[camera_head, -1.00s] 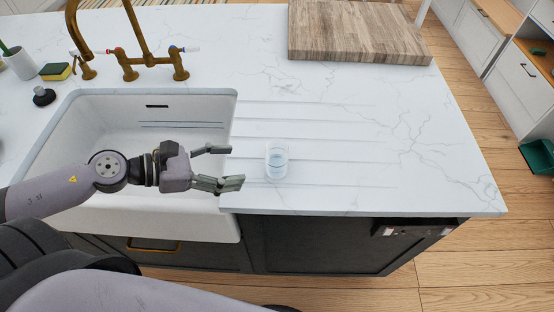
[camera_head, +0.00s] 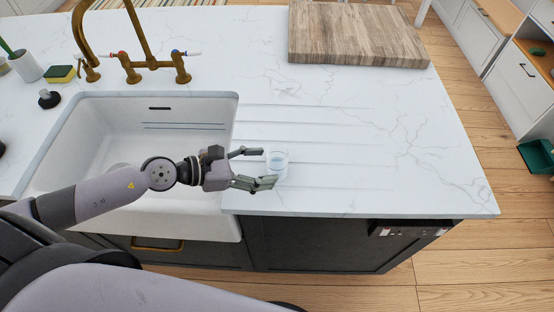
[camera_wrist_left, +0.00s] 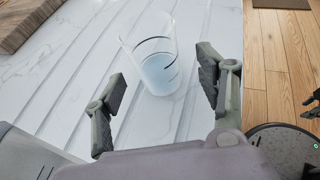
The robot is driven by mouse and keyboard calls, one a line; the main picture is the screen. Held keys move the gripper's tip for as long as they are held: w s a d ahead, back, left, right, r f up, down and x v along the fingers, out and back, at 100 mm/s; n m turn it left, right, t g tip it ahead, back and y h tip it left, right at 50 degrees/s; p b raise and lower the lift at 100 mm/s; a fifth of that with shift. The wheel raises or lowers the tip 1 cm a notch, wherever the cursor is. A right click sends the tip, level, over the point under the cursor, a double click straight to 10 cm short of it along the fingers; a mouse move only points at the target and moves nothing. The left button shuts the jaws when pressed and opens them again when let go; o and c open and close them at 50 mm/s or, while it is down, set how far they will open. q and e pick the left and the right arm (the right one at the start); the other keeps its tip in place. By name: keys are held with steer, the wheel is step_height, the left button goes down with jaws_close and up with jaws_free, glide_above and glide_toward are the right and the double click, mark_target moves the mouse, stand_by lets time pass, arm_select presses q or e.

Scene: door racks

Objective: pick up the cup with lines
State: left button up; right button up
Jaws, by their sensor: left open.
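The cup with lines (camera_head: 278,163) is a clear glass with faint lines and a bluish bottom. It stands upright on the grooved part of the white counter, right of the sink. In the left wrist view the cup (camera_wrist_left: 155,58) stands just ahead of and between the open fingers. My left gripper (camera_head: 268,167) is open and empty, its fingertips right at the cup's left side in the head view. In the left wrist view the gripper (camera_wrist_left: 160,95) has a finger on each side, apart from the cup.
The white sink (camera_head: 235,110) is left of the cup, with a brass faucet (camera_head: 150,62) behind it. A wooden board (camera_head: 360,45) lies at the back of the counter. The counter (camera_head: 400,150) right of the cup is clear. A sponge (camera_head: 61,74) sits far left.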

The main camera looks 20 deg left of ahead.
mark_target(267, 163)
arm_select(q)
steer(key=p+x, duration=0.2)
steer(key=x, duration=0.2)
steer(key=shift+w+r, duration=0.15)
steer(key=shift+w, duration=0.15)
steer(key=shift+w+d+f, duration=0.1)
steer(key=shift+d+f, duration=0.15)
steer(key=c, duration=1.4)
steer(key=shift+r, duration=0.25)
